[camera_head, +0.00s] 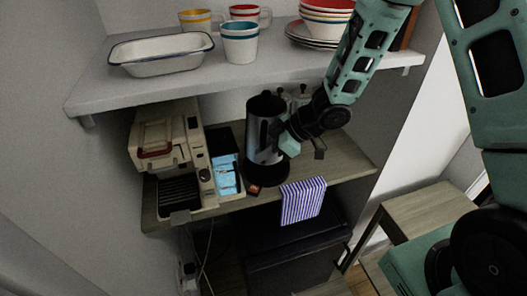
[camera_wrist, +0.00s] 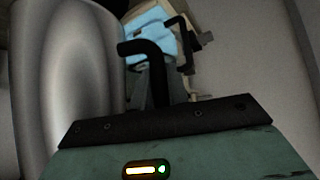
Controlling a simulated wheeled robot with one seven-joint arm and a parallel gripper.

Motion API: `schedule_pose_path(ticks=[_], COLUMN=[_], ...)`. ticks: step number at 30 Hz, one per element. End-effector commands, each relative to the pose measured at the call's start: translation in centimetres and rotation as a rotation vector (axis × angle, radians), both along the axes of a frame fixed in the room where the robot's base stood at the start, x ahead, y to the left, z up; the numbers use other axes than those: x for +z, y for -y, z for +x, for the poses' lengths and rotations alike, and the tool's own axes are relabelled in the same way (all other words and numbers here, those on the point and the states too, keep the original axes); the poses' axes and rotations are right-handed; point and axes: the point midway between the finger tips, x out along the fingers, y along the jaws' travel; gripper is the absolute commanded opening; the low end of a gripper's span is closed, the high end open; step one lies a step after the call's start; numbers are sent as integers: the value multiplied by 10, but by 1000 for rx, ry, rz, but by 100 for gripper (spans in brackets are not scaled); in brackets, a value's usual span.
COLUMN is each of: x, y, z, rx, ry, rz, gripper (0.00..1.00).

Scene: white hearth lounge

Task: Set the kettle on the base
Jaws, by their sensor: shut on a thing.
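The kettle (camera_head: 265,125), a tall silver body with black top and handle, stands about upright on the middle shelf side. In the wrist view its silver side (camera_wrist: 65,75) fills the left and its black handle (camera_wrist: 155,65) rises in the middle. The round black base (camera_head: 268,175), with a small red part at its front, shows directly below the kettle. I cannot tell whether the kettle touches it. My gripper (camera_head: 289,143) is at the kettle's right side, shut on its handle; the fingertips are mostly hidden.
A cream coffee machine (camera_head: 170,155) and a blue packet (camera_head: 226,175) are close on the left. Silver canisters (camera_head: 301,95) stand behind. A striped towel (camera_head: 303,200) hangs over the shelf's front edge. The upper shelf (camera_head: 180,85) with dishes is overhead.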

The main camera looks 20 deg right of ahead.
Motion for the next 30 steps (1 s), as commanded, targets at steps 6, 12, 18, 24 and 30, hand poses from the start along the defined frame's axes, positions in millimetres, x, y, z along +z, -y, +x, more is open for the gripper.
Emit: schedule_pose_path(ticks=[6, 12, 18, 24, 30], x=[-13, -30, -46, -53, -53], y=[-1, -1, -1, -1, -1], z=[1, 2, 1, 1, 1], rx=[2, 3, 3, 3, 3], ry=[6, 7, 7, 7, 7], rz=[3, 2, 2, 2, 2], gripper=[0, 0, 0, 0, 0])
